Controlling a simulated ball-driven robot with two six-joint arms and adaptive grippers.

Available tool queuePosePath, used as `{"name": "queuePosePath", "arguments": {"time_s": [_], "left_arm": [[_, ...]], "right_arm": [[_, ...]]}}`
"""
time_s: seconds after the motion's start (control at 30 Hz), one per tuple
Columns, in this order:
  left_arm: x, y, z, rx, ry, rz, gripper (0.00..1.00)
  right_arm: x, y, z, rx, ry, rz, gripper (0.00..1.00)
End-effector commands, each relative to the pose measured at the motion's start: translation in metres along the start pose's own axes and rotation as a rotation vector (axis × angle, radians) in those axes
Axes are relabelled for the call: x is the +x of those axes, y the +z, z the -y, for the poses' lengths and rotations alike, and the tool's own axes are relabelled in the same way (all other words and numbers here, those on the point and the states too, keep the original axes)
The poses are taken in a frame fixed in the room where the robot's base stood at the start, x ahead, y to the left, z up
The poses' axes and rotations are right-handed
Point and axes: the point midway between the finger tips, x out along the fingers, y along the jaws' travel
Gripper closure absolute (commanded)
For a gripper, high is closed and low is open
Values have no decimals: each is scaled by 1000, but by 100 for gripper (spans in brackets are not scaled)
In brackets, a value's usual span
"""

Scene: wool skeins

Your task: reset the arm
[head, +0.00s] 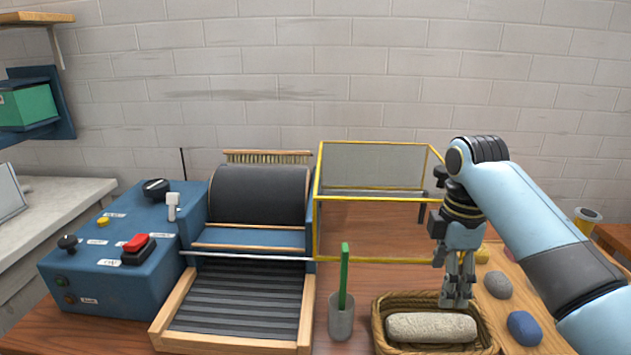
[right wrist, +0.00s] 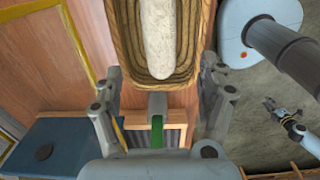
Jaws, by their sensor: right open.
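My right gripper (head: 456,300) points down over the wicker basket (head: 381,325) in the head view. Its fingers are apart with nothing between them. A pale cream wool roll (head: 430,328) lies in the basket, and the fingertips show in front of its back edge. In the right wrist view, the spread fingers (right wrist: 160,68) are on either side of the picture, with the basket (right wrist: 120,35) and the roll (right wrist: 158,35) beyond. A small dark gripper (right wrist: 284,112), apparently my left one, shows low at the right there; its jaws are too small to read.
A blue machine (head: 120,260) with knobs and a red button stands left, beside a ribbed feed bed (head: 240,305) and dark drum. A yellow-framed guard (head: 318,210) stands behind. A grey cup (head: 341,318) with a green stick is left of the basket. Wool balls (head: 524,328) lie right.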

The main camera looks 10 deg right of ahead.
Motion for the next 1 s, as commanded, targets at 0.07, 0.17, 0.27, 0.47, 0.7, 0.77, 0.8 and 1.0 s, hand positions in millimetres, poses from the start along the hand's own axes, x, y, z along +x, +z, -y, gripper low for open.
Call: {"name": "queuePosePath", "arguments": {"time_s": [0.07,0.17,0.27,0.47,0.7,0.77,0.8,1.0], "left_arm": [[0,0,0,0,0,0,71],[0,0,0,0,0,-1,71],[0,-1,0,0,0,-1,71],[0,0,0,0,0,1,71],[0,0,0,0,0,1,71],[0,0,0,0,0,1,71],[0,0,0,0,0,1,71],[1,0,0,0,0,1,71]], "right_arm": [[10,2,15,54,10,5,25],[26,7,50,210,52,9,25],[36,13,99,429,111,-4,25],[28,21,168,758,195,-61,25],[6,28,221,1013,244,-130,25],[0,29,231,1065,252,-147,25],[-4,30,238,1097,256,-157,25],[-18,33,261,1235,272,-202,25]]}}
